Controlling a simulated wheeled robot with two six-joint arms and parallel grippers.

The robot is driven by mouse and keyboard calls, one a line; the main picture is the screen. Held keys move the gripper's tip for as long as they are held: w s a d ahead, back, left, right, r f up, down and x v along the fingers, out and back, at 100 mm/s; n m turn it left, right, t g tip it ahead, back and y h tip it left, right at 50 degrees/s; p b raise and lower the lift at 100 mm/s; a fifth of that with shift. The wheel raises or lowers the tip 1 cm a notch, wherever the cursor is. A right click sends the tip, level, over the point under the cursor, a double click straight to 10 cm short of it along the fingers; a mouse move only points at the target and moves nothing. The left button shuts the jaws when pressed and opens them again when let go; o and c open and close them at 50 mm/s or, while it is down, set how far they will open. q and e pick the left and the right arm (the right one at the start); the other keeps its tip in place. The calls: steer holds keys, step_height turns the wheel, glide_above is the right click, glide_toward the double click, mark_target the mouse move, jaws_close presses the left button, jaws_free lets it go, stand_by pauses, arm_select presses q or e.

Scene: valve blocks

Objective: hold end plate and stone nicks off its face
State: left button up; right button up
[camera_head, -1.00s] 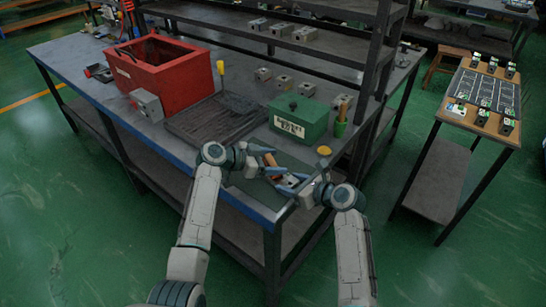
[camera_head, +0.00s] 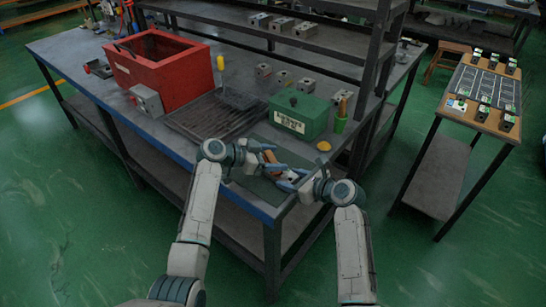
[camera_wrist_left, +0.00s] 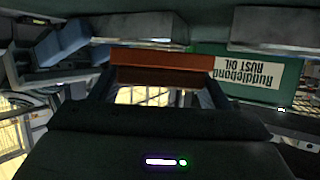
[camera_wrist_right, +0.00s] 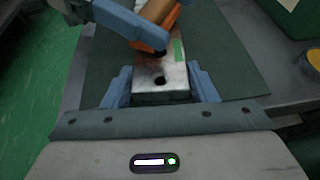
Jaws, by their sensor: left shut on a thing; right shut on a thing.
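The end plate (camera_wrist_right: 146,94) is a grey metal block with a dark hole, rusty marks and a green mark in the right wrist view. My right gripper (camera_wrist_right: 160,88) is shut on it, one blue finger at each side, above the dark green mat (camera_wrist_right: 106,60). My left gripper (camera_head: 269,164) is shut on the stone (camera_wrist_left: 160,66), an orange-brown bar across its fingers in the left wrist view. The stone and a left fingertip are over the plate's far part. I cannot tell whether the stone touches its face. In the head view the grippers largely hide the plate.
A green box (camera_head: 303,113) labelled rust oil stands behind the grippers; its label shows upside down in the left wrist view. A red bin (camera_head: 160,75), a dark slatted tray (camera_head: 212,115) and a yellow round thing (camera_head: 324,146) share the bench. The bench's front edge is close.

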arm_select(q)
steer(key=shift+f, duration=0.25)
stand_by(0.3)
steer(key=shift+w+d, duration=0.35)
steer(key=shift+w, duration=0.1)
steer(key=shift+s+a, duration=0.8)
steer(key=shift+s, duration=0.15)
steer(key=shift+w+d+f, duration=0.1)
steer(key=shift+w+d, duration=0.7)
steer(key=shift+w, duration=0.1)
steer(key=shift+s+a, duration=0.75)
steer(key=shift+s, duration=0.1)
